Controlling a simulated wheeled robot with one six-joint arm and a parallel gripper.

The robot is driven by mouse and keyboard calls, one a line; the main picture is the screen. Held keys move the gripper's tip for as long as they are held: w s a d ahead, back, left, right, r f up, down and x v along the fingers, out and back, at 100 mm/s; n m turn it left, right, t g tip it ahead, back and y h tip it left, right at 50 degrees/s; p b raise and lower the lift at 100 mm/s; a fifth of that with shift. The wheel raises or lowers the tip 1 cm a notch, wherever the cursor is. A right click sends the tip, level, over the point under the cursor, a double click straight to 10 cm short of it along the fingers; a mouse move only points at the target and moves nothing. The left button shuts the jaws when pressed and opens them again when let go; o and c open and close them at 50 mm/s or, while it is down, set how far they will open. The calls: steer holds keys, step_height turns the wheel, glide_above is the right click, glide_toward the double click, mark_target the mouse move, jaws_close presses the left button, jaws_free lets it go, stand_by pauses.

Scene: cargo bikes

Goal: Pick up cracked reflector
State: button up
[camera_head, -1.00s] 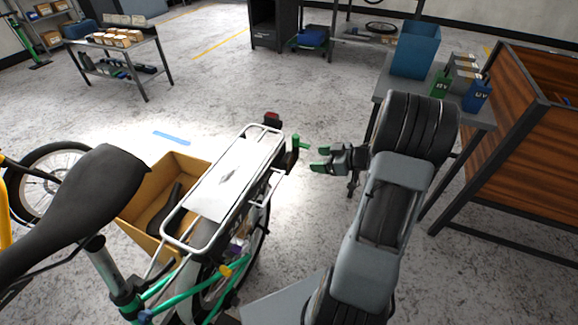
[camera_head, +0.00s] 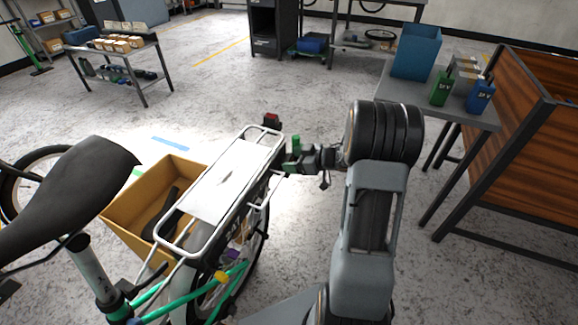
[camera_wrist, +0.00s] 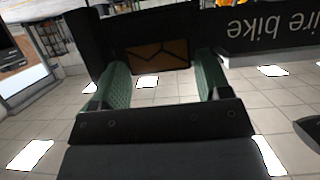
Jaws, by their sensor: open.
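The cracked reflector (camera_wrist: 150,57) is a brown-orange panel with dark crack lines, set in a black housing, in the upper middle of the wrist view. My gripper (camera_wrist: 162,66) is open, with one green finger at each side of the reflector; I cannot tell whether either touches it. In the head view my gripper (camera_head: 289,157) is at the rear right side of the bike's white rack (camera_head: 218,183). The reflector face is not clear there.
A red lamp-like part (camera_head: 271,121) sits at the rack's far end. A yellow crate (camera_head: 128,213) hangs left of the rack. A grey table (camera_head: 455,108) with a blue bin (camera_head: 416,52) and bottles stands at right.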

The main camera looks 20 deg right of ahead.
steer(key=c, duration=0.6)
steer(key=shift+o, duration=0.2)
steer(key=shift+r, duration=0.1)
